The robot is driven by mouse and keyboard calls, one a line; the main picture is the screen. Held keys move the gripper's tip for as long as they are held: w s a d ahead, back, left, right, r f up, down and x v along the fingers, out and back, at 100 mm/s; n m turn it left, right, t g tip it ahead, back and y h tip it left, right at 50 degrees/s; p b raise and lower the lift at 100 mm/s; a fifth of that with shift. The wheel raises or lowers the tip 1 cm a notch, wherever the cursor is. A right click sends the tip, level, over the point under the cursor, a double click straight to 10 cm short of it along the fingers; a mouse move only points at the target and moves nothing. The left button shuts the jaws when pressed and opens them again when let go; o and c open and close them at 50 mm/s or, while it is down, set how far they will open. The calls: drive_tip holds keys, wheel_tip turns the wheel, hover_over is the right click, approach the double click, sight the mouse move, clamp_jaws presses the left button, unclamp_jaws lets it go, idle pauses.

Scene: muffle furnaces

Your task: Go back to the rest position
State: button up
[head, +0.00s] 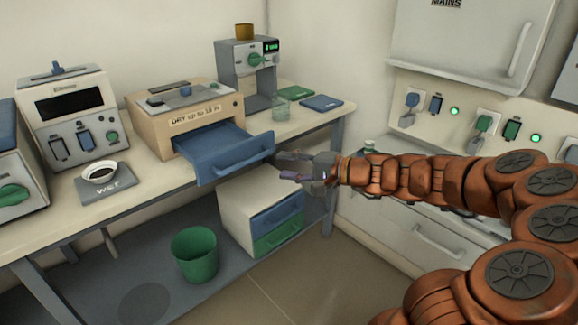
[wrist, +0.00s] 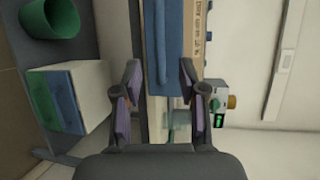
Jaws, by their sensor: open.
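My gripper (head: 292,167) is at the end of my orange arm, in front of the blue drawer (head: 230,150) of the beige box (head: 160,128). The drawer is pulled out. In the wrist view my gripper (wrist: 158,80) has its two fingers spread wide, with nothing held between them. The blue drawer front (wrist: 163,45) shows beyond and between the fingers, and I cannot tell whether a finger touches it. In the head view the fingertips are close to the drawer's right end.
The bench (head: 75,205) carries a white dish (head: 100,172) on a grey "WET" pad, a grey machine (head: 248,72) and a glass beaker (head: 281,106). Below are a green bin (head: 195,254) and a small drawer cabinet (head: 240,222). White cabinets (head: 410,235) stand under my arm at right.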

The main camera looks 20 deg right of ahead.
idle(0.4)
drive_tip(key=s+a+f+n+g+y, duration=0.1)
drive_tip(key=s+a+n+g, duration=0.45)
drive_tip(key=a, duration=0.65)
drive_tip(key=s+a+f+n+g+h, duration=0.1)
drive_tip(key=s+a+f+n+g, duration=0.15)
drive_tip(key=s, duration=0.35)
drive_tip(key=s+a+f+n+g+h, duration=0.1)
drive_tip(key=s+a+f+g+h, duration=0.1)
drive_tip(key=s+a+f+g, duration=0.3)
drive_tip(key=s+d+f+n+g+h, duration=0.1)
drive_tip(key=s+d+h, duration=0.4)
drive_tip(key=s, duration=0.4)
drive_tip(key=s+d+f+n+h, duration=0.1)
drive_tip(key=s+d+h, duration=0.4)
drive_tip(key=s, duration=0.4)
wheel_tip(320, 180, up, 23)
drive_tip(key=s+d+y+p, duration=0.1)
drive_tip(key=p, duration=2.1)
drive_tip(key=shift+s+r+y, duration=0.15)
drive_tip(key=shift+y, duration=0.15)
